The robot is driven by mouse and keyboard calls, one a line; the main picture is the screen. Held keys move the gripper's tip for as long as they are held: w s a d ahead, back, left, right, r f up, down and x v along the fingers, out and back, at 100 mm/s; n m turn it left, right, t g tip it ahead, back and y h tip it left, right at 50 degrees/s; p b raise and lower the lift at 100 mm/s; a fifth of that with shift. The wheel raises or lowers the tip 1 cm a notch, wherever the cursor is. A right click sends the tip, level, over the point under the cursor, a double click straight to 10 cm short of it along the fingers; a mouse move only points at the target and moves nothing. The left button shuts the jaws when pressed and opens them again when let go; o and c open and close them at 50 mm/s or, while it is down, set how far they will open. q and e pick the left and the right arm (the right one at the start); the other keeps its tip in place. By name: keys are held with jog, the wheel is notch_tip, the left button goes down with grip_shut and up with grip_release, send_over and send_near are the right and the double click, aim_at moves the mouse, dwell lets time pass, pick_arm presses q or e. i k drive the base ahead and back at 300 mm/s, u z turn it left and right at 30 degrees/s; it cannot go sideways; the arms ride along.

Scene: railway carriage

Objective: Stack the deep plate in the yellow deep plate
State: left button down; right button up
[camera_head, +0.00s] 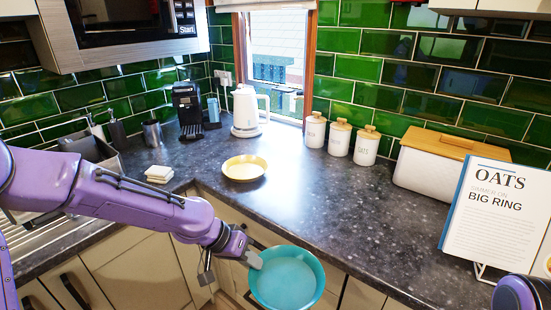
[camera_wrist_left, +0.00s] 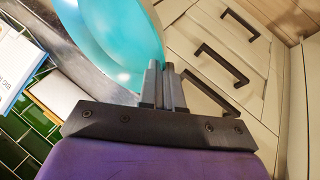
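The yellow deep plate (camera_head: 245,168) sits upright on the dark countertop, left of the middle in the head view. The teal deep plate (camera_head: 287,278) is near the bottom of the head view, at the counter's front edge. My left gripper (camera_head: 254,260) is at the teal plate's left rim, its fingers close together on it. In the left wrist view the teal plate (camera_wrist_left: 115,35) is at the fingertips, and the left gripper's fingers (camera_wrist_left: 163,85) look closed on its rim. Only a purple part of my right arm shows at the lower right; its gripper is out of view.
Three white canisters (camera_head: 340,138), a white kettle (camera_head: 246,112) and a coffee machine (camera_head: 187,110) stand along the back. A bread box (camera_head: 430,165) and an open cookbook (camera_head: 497,215) are at the right. The counter (camera_head: 330,205) is clear around the yellow plate.

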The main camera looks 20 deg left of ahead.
aim_at(245, 173)
jog(key=k, duration=0.45)
jog(key=z, duration=2.7)
jog(key=k, duration=1.85)
jog(key=u, duration=2.05)
jog(key=i, duration=1.5)
jog(key=u, duration=0.05)
